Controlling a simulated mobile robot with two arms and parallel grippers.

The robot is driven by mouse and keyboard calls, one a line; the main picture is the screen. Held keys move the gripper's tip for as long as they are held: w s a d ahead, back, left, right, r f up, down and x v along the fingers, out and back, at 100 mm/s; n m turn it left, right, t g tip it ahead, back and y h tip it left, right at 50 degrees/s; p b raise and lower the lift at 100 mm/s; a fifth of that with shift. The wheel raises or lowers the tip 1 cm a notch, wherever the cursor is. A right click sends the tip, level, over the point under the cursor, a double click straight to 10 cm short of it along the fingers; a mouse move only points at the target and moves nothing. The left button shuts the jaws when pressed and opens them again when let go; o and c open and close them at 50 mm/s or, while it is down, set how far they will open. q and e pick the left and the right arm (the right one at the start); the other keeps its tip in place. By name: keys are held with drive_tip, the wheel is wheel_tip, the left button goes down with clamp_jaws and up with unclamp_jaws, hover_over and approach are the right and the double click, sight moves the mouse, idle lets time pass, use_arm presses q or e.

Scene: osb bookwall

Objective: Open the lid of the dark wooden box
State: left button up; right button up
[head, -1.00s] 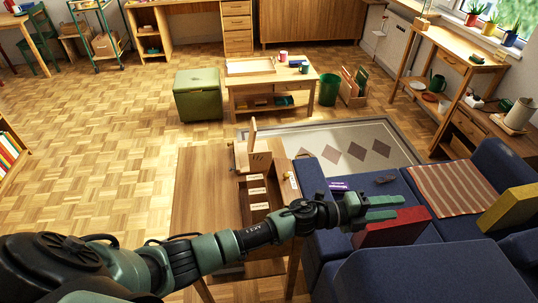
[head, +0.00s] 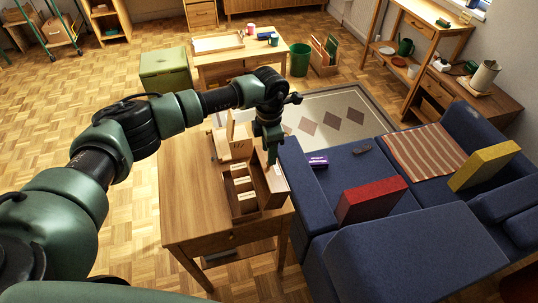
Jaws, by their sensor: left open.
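A dark wooden box (head: 240,212) stands on the wooden side table (head: 190,205). I see into it from above, and several cream-coloured pieces sit in a row inside. A brown wooden piece (head: 275,190) stands along its right side; I cannot tell whether this is the lid or a separate box. My left gripper (head: 271,158) points down just above the far end of that brown piece. It is open, with no held object visible; I cannot tell whether it touches the wood. My right gripper is out of view.
A lighter wooden block with an upright slat (head: 238,149) stands behind the box, partly near my arm. The blue sofa (head: 345,165) adjoins the table on the right, carrying a red block (head: 372,199) and a purple item (head: 318,161). The table's left side is clear.

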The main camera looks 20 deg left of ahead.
sight(269, 174)
use_arm(q)
drive_tip(key=shift+d+f+p, duration=0.1)
drive_tip(key=shift+f+p, duration=0.3)
drive_tip(key=shift+f, duration=1.45)
clamp_jaws()
drive_tip(key=shift+r, duration=0.1)
